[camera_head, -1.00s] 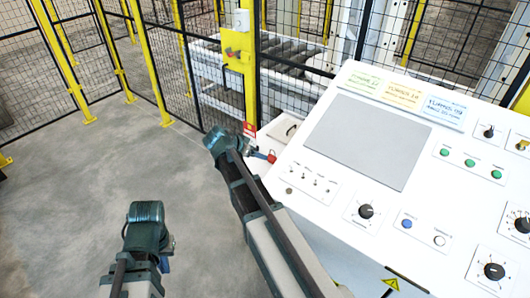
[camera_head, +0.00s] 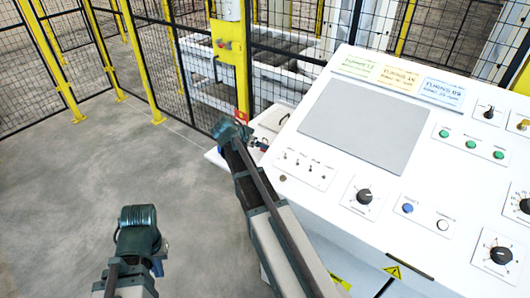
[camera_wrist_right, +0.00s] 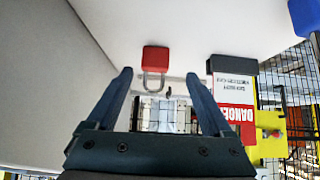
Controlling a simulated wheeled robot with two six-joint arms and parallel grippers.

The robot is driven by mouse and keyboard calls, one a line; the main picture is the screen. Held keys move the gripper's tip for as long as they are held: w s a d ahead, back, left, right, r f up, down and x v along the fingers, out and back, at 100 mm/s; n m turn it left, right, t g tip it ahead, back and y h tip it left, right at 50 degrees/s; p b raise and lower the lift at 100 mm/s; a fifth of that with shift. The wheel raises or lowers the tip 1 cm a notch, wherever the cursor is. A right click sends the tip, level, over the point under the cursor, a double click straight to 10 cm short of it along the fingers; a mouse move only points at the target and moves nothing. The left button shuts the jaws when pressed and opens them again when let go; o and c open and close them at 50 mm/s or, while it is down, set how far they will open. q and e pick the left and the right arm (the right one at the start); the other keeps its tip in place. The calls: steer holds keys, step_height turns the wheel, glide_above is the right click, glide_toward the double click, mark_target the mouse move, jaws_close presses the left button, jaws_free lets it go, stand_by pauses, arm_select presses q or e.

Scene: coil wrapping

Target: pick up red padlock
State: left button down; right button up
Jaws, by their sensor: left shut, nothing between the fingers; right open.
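The red padlock (camera_wrist_right: 156,60) is in the upper middle of the right wrist view, its grey shackle pointing down in the picture. My right gripper (camera_wrist_right: 160,76) is open, with its blue fingers on either side of the padlock. I cannot tell how far in depth the padlock is from the fingertips; nothing is gripped. In the head view my right gripper (camera_head: 257,143) is at the left edge of the white console, and the padlock is hard to make out there. My left gripper (camera_head: 158,265) is shut and empty at the lower left, over the floor.
The white control console (camera_head: 420,165) with knobs and buttons fills the right side. A red and white danger tag (camera_wrist_right: 235,112) and a black block (camera_wrist_right: 232,65) are right of the padlock. A yellow post (camera_head: 242,75) and mesh fence stand behind. The left floor is clear.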

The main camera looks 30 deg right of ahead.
steer(key=b+x, duration=0.2)
steer(key=x, duration=0.1)
steer(key=b+x, duration=0.1)
steer(key=shift+s+d+f, duration=0.2)
steer(key=shift+s, duration=0.1)
steer(key=shift+w+d+f+b, duration=0.15)
steer(key=shift+d+f+b, duration=0.05)
steer(key=shift+d+b, duration=0.15)
steer(key=shift+r, duration=0.1)
steer(key=shift+c, duration=0.3)
jaws_close()
